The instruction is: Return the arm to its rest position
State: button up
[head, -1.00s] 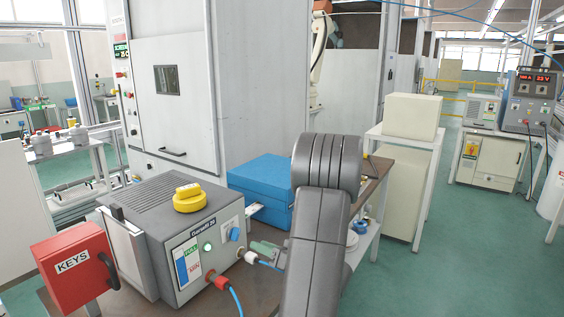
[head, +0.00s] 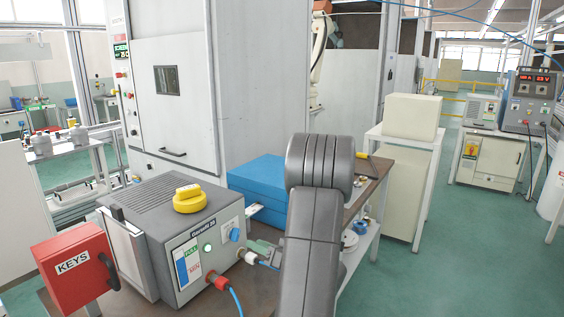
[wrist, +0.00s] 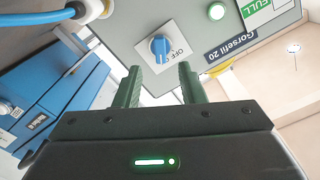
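My gripper (wrist: 159,72) is open, its two green fingers apart with nothing between them. In the wrist view a blue rotary knob (wrist: 160,48) on a white OFF plate lies just beyond the fingertips. It sits on the front panel of a grey box labelled Gorsefil 20 (wrist: 285,38), seen upside down there. In the head view my dark grey arm rises at centre right of the grey box (head: 150,215), and the blue knob (head: 235,234) shows on its panel.
A blue box (head: 258,182) stands behind the arm on the brown bench. A yellow knob (head: 190,198) is on top of the grey box. A red KEYS box (head: 72,267) stands at left. A blue cable with a red plug (head: 218,281) leaves the panel. Green floor is open at right.

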aim_at(238, 236)
jog(key=p+x, duration=0.1)
jog(key=x, duration=0.6)
jog(key=shift+a+r, duration=0.1)
jog(key=shift+d+f+n+b, duration=0.2)
jog(key=shift+f+n+b, duration=0.05)
jog(key=shift+n+b, duration=0.3)
jog(key=shift+s+d+n+b, duration=0.15)
jog(key=shift+n+b, duration=0.2)
jog(key=shift+n, duration=0.5)
jog(key=n+b, duration=0.1)
jog(key=n, duration=0.3)
jog(key=shift+r+b, duration=0.1)
jog(key=shift+b, duration=0.25)
jog(key=n+b, duration=0.1)
jog(key=n, duration=0.4)
jog(key=shift+s+d, duration=0.25)
jog(key=shift+d, duration=0.15)
